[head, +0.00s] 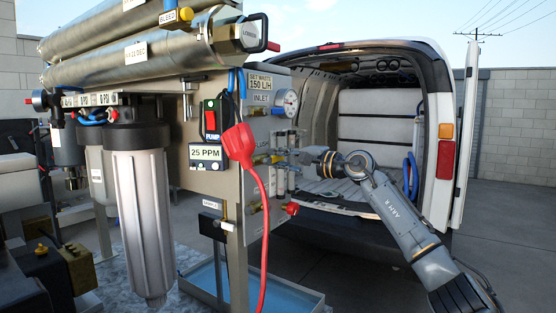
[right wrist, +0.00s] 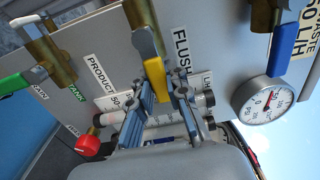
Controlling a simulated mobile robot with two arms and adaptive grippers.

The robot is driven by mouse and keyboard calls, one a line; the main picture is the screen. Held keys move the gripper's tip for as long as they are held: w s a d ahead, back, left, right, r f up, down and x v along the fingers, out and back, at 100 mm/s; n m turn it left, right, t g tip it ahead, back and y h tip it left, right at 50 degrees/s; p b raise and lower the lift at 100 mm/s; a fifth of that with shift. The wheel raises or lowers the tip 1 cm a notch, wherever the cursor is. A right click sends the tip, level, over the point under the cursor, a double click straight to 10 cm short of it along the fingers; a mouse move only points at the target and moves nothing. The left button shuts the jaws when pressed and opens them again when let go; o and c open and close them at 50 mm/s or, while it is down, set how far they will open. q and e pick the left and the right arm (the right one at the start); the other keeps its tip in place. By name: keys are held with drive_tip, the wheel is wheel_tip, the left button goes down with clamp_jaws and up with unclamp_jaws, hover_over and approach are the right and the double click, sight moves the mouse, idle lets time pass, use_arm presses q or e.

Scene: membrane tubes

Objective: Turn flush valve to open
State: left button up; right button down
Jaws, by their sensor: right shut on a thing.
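The flush valve is a brass valve with a yellow lever (right wrist: 153,64), beside the FLUSH label (right wrist: 182,50) in the right wrist view. My right gripper (right wrist: 164,84) is shut on this lever, whose end lies between the two fingers. In the head view my right gripper (head: 288,160) reaches from the right to the front of the grey panel (head: 229,222), below the pressure gauge (head: 290,103). There the lever is small and partly hidden by the fittings and the gripper. My left gripper is not in view.
A red plug and cable (head: 240,145) hang down the panel close to the gripper. Flow tubes stand behind the fingers. Other valves show green (right wrist: 17,84) and blue (right wrist: 281,50) levers. An open van (head: 377,115) stands behind my right arm.

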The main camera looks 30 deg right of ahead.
drive_tip(key=c, duration=1.3)
unclamp_jaws()
drive_tip(key=shift+s+d, duration=0.2)
drive_tip(key=shift+s, duration=0.15)
drive_tip(key=shift+v, duration=5.5)
drive_tip(key=shift+s+a, duration=0.1)
drive_tip(key=shift+s, duration=0.05)
